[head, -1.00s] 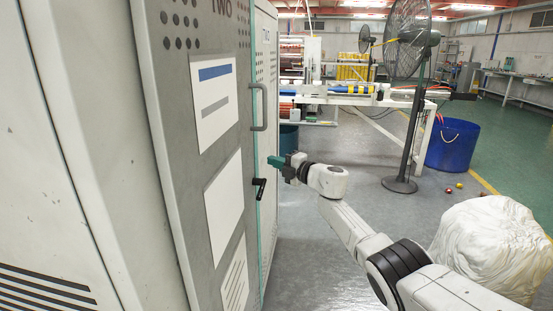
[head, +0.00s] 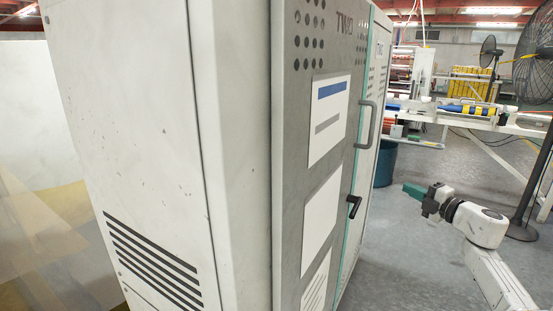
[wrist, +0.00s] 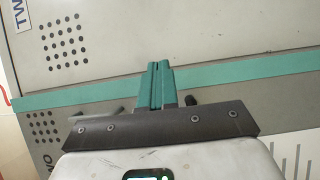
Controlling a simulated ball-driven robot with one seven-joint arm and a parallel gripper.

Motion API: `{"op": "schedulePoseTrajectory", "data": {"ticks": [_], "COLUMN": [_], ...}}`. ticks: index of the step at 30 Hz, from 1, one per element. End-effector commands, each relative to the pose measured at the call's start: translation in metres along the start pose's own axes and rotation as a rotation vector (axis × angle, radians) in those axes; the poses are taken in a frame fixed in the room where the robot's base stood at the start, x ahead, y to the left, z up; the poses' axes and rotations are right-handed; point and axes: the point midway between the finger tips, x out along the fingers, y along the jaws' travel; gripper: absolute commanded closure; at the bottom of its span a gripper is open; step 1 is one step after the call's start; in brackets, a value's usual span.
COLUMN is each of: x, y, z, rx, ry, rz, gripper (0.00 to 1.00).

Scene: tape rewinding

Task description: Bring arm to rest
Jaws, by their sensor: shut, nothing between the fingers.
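My gripper (head: 413,190) shows in the head view to the right of a tall grey cabinet, apart from its black lever handle (head: 353,206). Its green fingers are shut with nothing between them. In the wrist view my gripper (wrist: 157,70) points at the cabinet front, with the teal strip (wrist: 70,101) crossing behind the fingers. My arm (head: 492,270) reaches up from the lower right, bent at the wrist.
The cabinet (head: 235,130) fills the middle of the head view, its door (head: 300,170) looking closed. A grey pull handle (head: 368,124) sticks out from it. A fan (head: 535,75) stands at the right, and a dark teal bin (head: 385,163) stands behind. Grey floor lies between.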

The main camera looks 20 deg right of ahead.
Motion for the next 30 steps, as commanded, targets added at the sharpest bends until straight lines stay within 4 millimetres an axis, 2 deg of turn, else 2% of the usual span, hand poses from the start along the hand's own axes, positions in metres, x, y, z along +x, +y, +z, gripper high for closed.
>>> {"op": "schedulePoseTrajectory", "data": {"ticks": [5, 9, 12, 16, 20, 23, 26, 30], "x": [0.007, 0.027, 0.033, 0.023, -0.002, -0.03, -0.067, -0.128], "y": [-0.003, -0.013, -0.028, -0.06, -0.107, -0.148, -0.192, -0.243], "z": [-0.008, -0.036, -0.06, -0.09, -0.123, -0.153, -0.188, -0.242], "rx": [0.024, 0.136, 0.277, 0.484, 0.703, 0.865, 1.016, 1.188], "ry": [-0.02, -0.121, -0.235, -0.393, -0.551, -0.666, -0.78, -0.923], "rz": [0.022, 0.106, 0.167, 0.196, 0.162, 0.097, -0.004, -0.188], "gripper": [1.0, 1.0, 1.0, 1.0, 1.0, 1.0, 1.0, 1.0]}}
